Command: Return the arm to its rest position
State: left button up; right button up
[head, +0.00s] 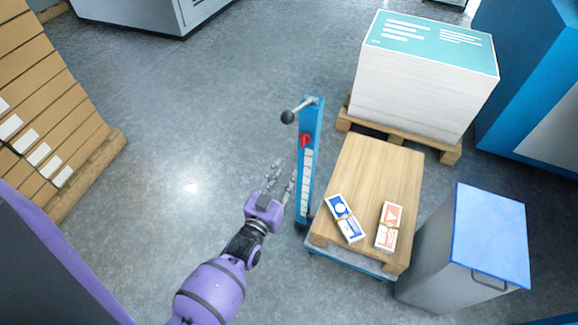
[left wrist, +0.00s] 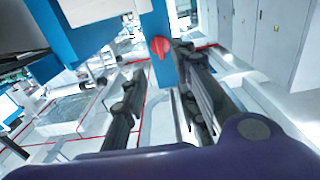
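My left arm (head: 212,288) is purple and reaches in from the bottom of the head view. My left gripper (head: 282,177) is just left of the blue post, with its two dark fingers apart and nothing between them. The left wrist view shows the same open fingers (left wrist: 164,82) with the blue post ahead. The post (head: 309,160) carries a red knob (head: 305,140), which also shows in the left wrist view (left wrist: 160,47), and a lever with a black ball (head: 287,117). I cannot tell whether the gripper touches the post. My right gripper is not in view.
A wood-topped lift table (head: 375,165) holds a blue-and-white pack (head: 346,217) and an orange-and-white pack (head: 387,226). A grey bin with a blue lid (head: 490,235) stands right of it. A pallet stack (head: 415,85) is behind. Cartons (head: 45,100) stand left; floor between is clear.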

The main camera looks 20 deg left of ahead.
pick_arm(q)
jog(key=shift+s, duration=0.1)
dwell(0.5)
jog(key=s+f+g+p, duration=0.1)
jog(key=s+g+p, duration=0.7)
jog(key=s, duration=2.5)
jog(key=shift+s+d+f+g+p, duration=0.3)
jog(key=shift+g, duration=0.4)
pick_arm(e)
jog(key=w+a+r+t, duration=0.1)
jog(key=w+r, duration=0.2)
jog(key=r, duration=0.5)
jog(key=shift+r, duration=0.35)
